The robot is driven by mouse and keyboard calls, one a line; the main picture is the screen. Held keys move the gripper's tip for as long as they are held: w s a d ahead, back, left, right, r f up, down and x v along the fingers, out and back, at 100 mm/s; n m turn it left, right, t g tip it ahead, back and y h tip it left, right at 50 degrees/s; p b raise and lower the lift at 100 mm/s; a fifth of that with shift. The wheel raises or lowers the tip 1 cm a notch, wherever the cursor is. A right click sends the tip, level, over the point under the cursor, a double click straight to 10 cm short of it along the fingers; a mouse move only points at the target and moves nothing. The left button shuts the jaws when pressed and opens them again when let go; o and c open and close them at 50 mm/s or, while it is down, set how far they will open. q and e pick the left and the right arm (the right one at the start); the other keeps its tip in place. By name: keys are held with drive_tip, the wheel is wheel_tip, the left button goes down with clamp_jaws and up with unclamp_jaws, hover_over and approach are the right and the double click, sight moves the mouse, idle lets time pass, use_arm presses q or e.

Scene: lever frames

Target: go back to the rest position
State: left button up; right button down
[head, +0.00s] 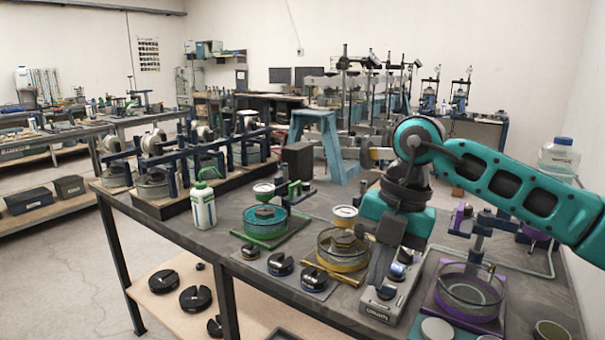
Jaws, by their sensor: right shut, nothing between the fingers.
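My right arm comes in from the right over the workbench, teal and black. My right gripper (381,262) points down at the bench, near a small grey device (386,304). It is shut and holds nothing. The fingertips are small and dark here, and I cannot tell whether they touch the device. My left gripper is not in view.
The workbench (190,215) carries a green-rimmed glass dish (264,232), a yellow-rimmed dish (342,262) and a purple-rimmed dish (468,300). Black slotted weights (281,264) lie in front. A white-green bottle (203,205) stands left. A blue-capped jar (559,158) stands far right.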

drive_tip(key=s+a+m+g+y, duration=0.1)
drive_tip(key=s+a+y, duration=0.3)
drive_tip(key=a+y, duration=0.45)
drive_tip(key=s+a+y, duration=0.3)
drive_tip(key=a+y, duration=0.5)
drive_tip(key=y, duration=0.2)
drive_tip(key=w+d+f+m+t+h, duration=0.2)
drive_tip(key=d+f+m+t+h, duration=0.5)
drive_tip(key=m+t, duration=0.35)
drive_tip(key=w+d+f+m+t+h, duration=0.35)
drive_tip(key=d+f+m+t, duration=0.25)
drive_tip(key=f+m+t, duration=0.45)
drive_tip(key=s+d+f+m+g+h, duration=0.3)
drive_tip(key=s+d+f+g+h, duration=0.1)
drive_tip(key=s+f, duration=0.3)
drive_tip(key=s+d+f+m+g+h, duration=0.3)
drive_tip(key=s+d+f, duration=0.3)
drive_tip(key=f, duration=0.3)
drive_tip(key=shift+s+d+g+h, duration=0.15)
drive_tip(key=shift+s+g+h, duration=0.45)
drive_tip(key=shift+s+g, duration=0.15)
